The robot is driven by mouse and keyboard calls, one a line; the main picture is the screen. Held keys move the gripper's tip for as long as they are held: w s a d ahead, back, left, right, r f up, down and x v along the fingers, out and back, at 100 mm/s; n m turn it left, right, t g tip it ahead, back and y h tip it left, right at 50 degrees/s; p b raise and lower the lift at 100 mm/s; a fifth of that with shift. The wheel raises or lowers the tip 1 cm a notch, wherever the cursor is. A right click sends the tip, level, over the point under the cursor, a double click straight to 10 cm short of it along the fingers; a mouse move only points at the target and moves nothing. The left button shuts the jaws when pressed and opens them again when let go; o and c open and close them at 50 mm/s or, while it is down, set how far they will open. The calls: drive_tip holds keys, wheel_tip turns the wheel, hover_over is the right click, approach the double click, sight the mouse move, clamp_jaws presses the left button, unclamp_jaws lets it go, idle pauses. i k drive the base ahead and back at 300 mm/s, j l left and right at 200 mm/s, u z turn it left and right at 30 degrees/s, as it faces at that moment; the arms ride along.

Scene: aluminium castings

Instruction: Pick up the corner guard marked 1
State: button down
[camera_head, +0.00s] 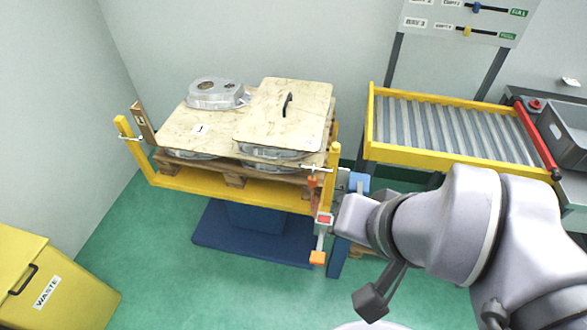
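A brown upright angle piece (143,122), which looks like a corner guard, stands at the left corner of the loaded pallet, beside a yellow post. I cannot read a number on it. My gripper (316,220) is at the pallet's right front corner, beside the right yellow post. Its two orange fingertips are wide apart. A small reddish-brown piece shows just behind it, partly hidden, and I cannot tell what it is.
A wooden pallet (234,181) sits on a yellow frame (232,192) above a blue base. A casting (216,95) and a lid with a black handle (285,118) lie on top. A roller conveyor (455,128) is at right, a yellow waste bin (75,285) at lower left. Green floor in front is clear.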

sight(137, 110)
drive_tip(key=i+j, duration=0.2)
drive_tip(key=j, duration=0.2)
drive_tip(key=i+j+z, duration=0.1)
drive_tip(key=j, duration=0.3)
drive_tip(key=i+j+z, duration=0.1)
drive_tip(key=i+j, duration=0.35)
drive_tip(key=j, duration=0.4)
drive_tip(key=i+j+z, duration=0.1)
drive_tip(key=j, duration=0.3)
drive_tip(key=i+j, duration=0.25)
drive_tip(key=j, duration=0.2)
drive_tip(key=i+j+z, duration=0.1)
drive_tip(key=j, duration=0.35)
drive_tip(key=i+j+z, duration=0.1)
drive_tip(key=j, duration=0.35)
drive_tip(key=i, duration=0.1)
